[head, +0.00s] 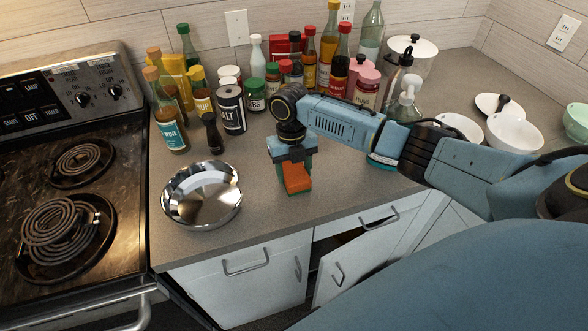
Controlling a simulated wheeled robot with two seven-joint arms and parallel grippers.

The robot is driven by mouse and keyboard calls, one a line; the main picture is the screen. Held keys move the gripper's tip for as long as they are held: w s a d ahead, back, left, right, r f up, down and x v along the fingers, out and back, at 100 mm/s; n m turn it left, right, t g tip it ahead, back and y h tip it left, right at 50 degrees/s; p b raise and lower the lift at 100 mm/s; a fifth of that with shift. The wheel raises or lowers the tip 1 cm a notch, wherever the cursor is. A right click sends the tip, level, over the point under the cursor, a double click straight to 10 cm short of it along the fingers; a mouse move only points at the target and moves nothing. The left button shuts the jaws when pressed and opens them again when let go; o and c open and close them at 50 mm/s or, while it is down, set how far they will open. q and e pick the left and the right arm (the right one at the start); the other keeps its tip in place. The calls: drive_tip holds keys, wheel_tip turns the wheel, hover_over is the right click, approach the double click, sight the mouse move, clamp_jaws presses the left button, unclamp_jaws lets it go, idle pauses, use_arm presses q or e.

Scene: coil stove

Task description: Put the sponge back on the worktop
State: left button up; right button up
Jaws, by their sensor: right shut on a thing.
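The sponge (297,179), orange with a thin green layer along its lower edge, is between the fingers of my right gripper (292,158). The gripper points down and is shut on the sponge's upper part. The sponge is over the front part of the grey worktop (262,213), right of the metal bowl. I cannot tell whether its underside touches the worktop. My left gripper is not in view.
A shiny metal bowl (202,195) stands left of the sponge, near the coil stove (70,200). Several bottles and jars crowd the back, including a salt can (231,109). White bowls (514,134) stand at right. A cabinet door (345,268) below the worktop is ajar.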

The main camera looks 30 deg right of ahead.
sight(291, 165)
drive_tip(key=o, duration=0.9)
drive_tip(key=shift+f, duration=0.1)
drive_tip(key=r, duration=0.4)
drive_tip(key=w+r, duration=0.1)
drive_tip(key=r, duration=0.7)
drive_tip(key=shift+w+d+r, duration=0.15)
drive_tip(key=shift+w+d, duration=0.05)
drive_tip(key=shift+w, duration=0.2)
